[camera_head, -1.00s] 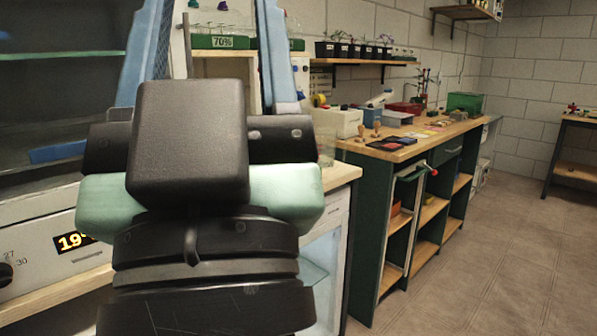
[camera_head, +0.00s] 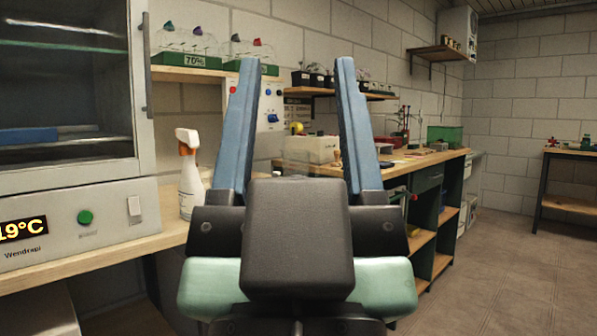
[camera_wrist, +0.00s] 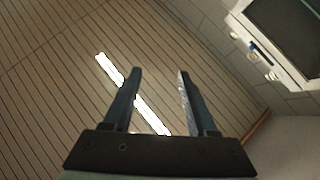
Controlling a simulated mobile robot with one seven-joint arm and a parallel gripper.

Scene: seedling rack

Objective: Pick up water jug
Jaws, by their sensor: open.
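My gripper (camera_head: 298,62) is open, its two blue fingers pointing up and spread apart in the middle of the head view. Nothing is held between them. In the wrist view my gripper (camera_wrist: 159,72) also shows open and empty. A faint see-through vessel (camera_head: 299,152) shows between the fingers, behind them near the wooden benches. It may be the water jug, but I cannot tell for sure. Its lower part is hidden behind my gripper.
A spray bottle (camera_head: 190,180) stands on the wooden bench at left, beside a white cabinet (camera_head: 75,215). A shelf (camera_head: 185,74) holds domed trays. A green-framed workbench (camera_head: 430,165) runs back at right. The tiled floor (camera_head: 500,260) is clear. The wrist view faces the slatted ceiling (camera_wrist: 60,60).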

